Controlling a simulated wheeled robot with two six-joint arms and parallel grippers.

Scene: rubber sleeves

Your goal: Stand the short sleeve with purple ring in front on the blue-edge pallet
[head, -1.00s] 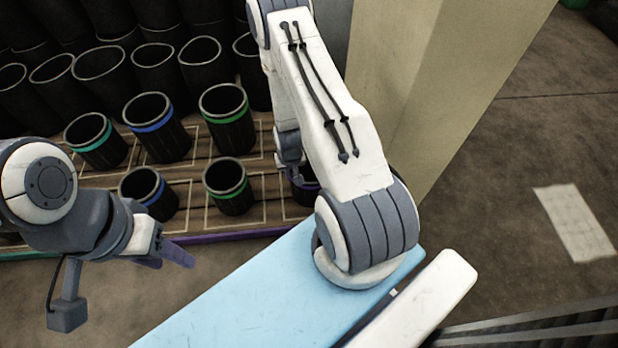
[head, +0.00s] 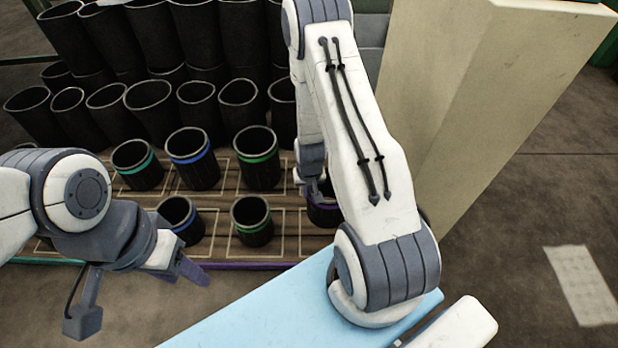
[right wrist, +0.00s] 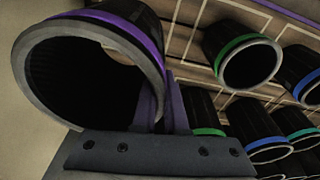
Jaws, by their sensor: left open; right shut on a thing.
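The short black sleeve with a purple ring (head: 323,215) is at the right end of the front row on the wooden pallet, partly hidden by my right arm in the head view. It fills the left of the right wrist view (right wrist: 148,38), with its open mouth towards the camera. My right gripper (right wrist: 172,105) is shut on its wall; in the head view the gripper (head: 312,185) is mostly behind my arm. I cannot tell whether the sleeve touches the pallet. My left gripper (head: 192,268) is open and empty, in front of the pallet. No blue pallet edge shows clearly.
The pallet's front edge is purple (head: 240,266) in the middle and teal (head: 45,262) at left. Short sleeves with green (head: 252,220), blue (head: 180,217) and teal (head: 138,165) rings stand there. Tall black sleeves crowd behind. A beige pillar (head: 470,110) stands right.

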